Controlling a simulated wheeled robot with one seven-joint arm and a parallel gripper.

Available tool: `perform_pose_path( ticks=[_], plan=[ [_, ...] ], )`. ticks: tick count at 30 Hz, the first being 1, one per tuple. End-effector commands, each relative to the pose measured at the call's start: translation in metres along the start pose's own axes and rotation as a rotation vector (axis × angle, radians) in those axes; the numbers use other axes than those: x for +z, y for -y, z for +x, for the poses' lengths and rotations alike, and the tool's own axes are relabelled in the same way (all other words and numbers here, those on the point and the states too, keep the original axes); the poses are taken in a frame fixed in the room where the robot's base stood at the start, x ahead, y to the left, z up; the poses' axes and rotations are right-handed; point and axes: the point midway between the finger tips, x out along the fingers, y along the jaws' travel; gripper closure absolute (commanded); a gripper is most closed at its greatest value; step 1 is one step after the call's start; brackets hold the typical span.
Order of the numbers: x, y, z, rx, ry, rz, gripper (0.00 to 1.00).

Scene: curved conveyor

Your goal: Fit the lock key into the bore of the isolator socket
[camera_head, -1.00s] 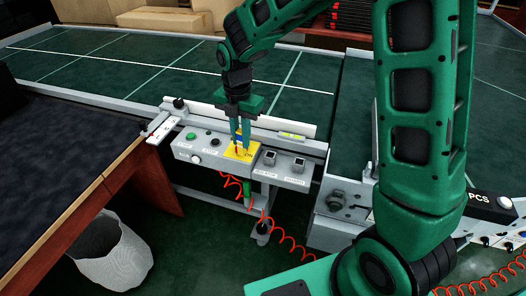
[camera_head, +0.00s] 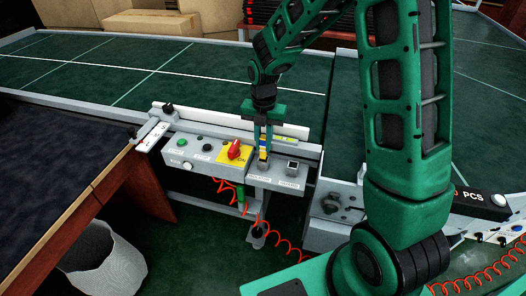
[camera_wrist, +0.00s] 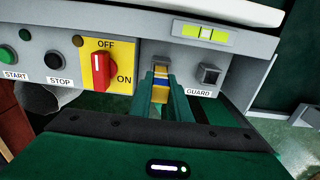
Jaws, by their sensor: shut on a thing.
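My gripper (camera_head: 263,151) is shut on the lock key (camera_head: 263,155), a small piece with yellow and blue bands. In the wrist view the key (camera_wrist: 160,86) stands between my two green fingers (camera_wrist: 160,97). The key is over the isolator socket (camera_head: 263,170), left of the guard socket, on the grey control box. My fingers and the key hide most of this socket and its bore in both views. I cannot tell whether the key's end is inside the bore or just above it.
The red rotary switch (camera_wrist: 100,69) on its yellow OFF/ON plate is close left of my fingers. The guard socket (camera_wrist: 208,74) is close right. START and STOP buttons (camera_head: 206,146) sit further left. A rail with a green level (camera_wrist: 205,33) runs behind the box.

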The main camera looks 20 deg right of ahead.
Motion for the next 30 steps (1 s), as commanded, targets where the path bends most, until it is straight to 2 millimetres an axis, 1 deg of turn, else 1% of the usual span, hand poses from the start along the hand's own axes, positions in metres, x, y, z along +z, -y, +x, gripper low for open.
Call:
perform_pose_path(
  ticks=[4, 9, 11, 19, 27, 28, 29, 30],
  plan=[
    [0.000, 0.001, 0.011, -0.002, -0.003, 0.000, 1.00],
    [0.000, 0.001, 0.035, -0.002, -0.003, 0.000, 1.00],
    [-0.001, 0.001, 0.040, -0.001, -0.003, 0.000, 1.00],
    [0.000, 0.000, 0.041, 0.000, -0.001, 0.001, 1.00],
    [0.000, 0.001, 0.048, -0.001, -0.002, 0.001, 1.00],
    [0.000, 0.001, 0.048, -0.001, -0.002, 0.001, 0.76],
    [0.000, 0.001, 0.048, -0.001, -0.002, 0.001, 0.69],
    [0.000, 0.001, 0.049, -0.001, -0.003, 0.002, 0.65]
  ],
)
